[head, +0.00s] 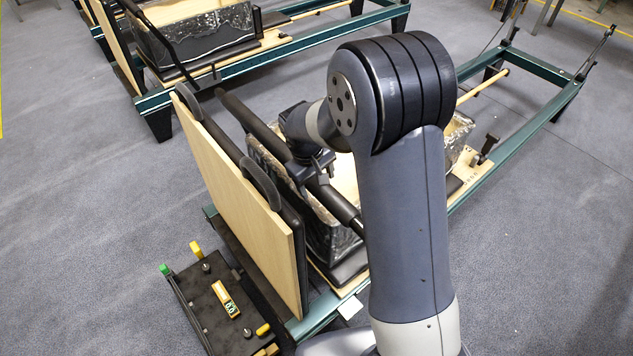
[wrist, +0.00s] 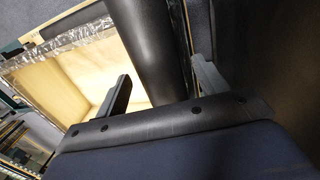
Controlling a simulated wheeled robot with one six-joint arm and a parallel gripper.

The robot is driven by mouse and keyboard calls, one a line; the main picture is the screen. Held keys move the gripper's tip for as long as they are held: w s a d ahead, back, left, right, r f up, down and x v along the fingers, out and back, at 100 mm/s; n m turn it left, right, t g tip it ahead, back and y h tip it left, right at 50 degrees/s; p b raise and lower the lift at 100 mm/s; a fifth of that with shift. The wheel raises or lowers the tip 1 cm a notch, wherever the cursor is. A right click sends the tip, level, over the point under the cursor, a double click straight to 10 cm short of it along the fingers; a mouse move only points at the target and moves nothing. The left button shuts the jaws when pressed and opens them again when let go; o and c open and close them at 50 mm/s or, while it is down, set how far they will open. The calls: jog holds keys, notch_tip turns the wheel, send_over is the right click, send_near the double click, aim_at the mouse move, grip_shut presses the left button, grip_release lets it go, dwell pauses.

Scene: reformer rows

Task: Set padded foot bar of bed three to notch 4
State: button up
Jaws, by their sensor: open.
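The padded foot bar (head: 242,112) is a thick black bar slanting across the near end of the bed, just behind the upright wooden board (head: 235,185). My gripper (head: 317,178) is at the bar's middle in the head view, partly hidden by my arm. In the wrist view the foot bar (wrist: 155,40) runs between the two open fingers (wrist: 160,72), one on each side. A gap shows beside at least one finger, and I cannot tell whether either touches the bar. The notches and their numbers are not readable.
An open box wrapped in clear plastic (head: 330,240) sits on the bed behind the bar. A black panel (head: 195,290) with coloured handles and a small display lies at the near end. Another bed (head: 240,62) stands at the upper left. Grey floor is free at left.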

jog(key=shift+d+f, duration=0.1)
jog(key=shift+f, duration=0.5)
jog(key=c, duration=1.3)
jog(key=shift+w+r, duration=0.1)
jog(key=shift+r, duration=0.05)
jog(key=shift+c, duration=0.3)
